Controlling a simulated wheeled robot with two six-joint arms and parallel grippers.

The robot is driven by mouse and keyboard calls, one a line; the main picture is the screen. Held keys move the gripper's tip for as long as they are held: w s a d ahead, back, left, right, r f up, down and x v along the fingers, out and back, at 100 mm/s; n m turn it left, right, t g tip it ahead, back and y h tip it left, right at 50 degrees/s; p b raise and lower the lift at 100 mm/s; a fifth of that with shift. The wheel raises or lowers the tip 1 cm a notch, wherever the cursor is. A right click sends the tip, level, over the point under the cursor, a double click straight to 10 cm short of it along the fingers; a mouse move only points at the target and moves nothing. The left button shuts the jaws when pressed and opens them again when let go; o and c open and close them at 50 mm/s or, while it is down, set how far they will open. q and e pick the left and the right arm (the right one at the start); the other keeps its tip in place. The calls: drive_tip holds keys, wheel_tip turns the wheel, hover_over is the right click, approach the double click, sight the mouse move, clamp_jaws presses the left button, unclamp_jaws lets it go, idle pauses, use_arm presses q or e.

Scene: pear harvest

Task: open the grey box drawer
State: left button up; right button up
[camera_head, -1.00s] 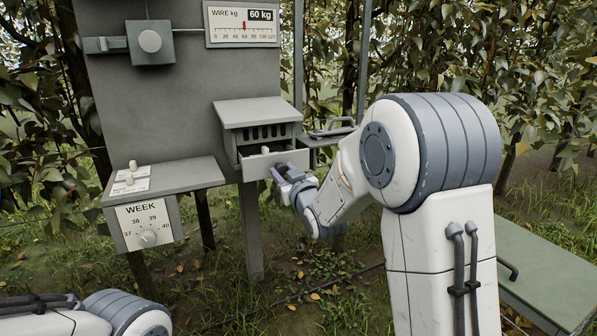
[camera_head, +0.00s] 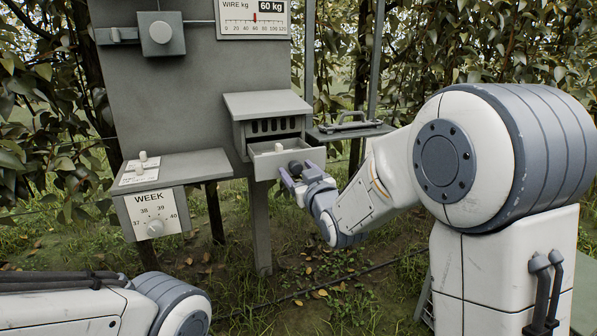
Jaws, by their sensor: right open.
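The grey box (camera_head: 268,105) is fixed to the grey panel and has a row of dark slots in its front. Its drawer (camera_head: 266,168) stands partly out below the slots, its front ahead of the box. A small pale knob-like piece (camera_head: 279,147) shows at the drawer's top edge; I cannot tell whether it is inside. My right gripper (camera_head: 291,176) is open at the right part of the drawer front, with a dark piece by its fingers. Whether it touches the drawer is unclear. My left gripper is out of view; only my left arm shows at lower left.
A WEEK dial box (camera_head: 152,213) with a sloped top stands left of the drawer. A grey shelf with a handle (camera_head: 349,125) is right of the box. A wire scale (camera_head: 253,20) and a square knob plate (camera_head: 161,34) are above. Grass lies below.

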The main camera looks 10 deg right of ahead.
drive_tip(key=s+d+b, duration=0.1)
drive_tip(key=s+b, duration=0.1)
drive_tip(key=s, duration=0.8)
drive_tip(key=shift+s+d, duration=0.2)
drive_tip(key=shift+d, duration=0.05)
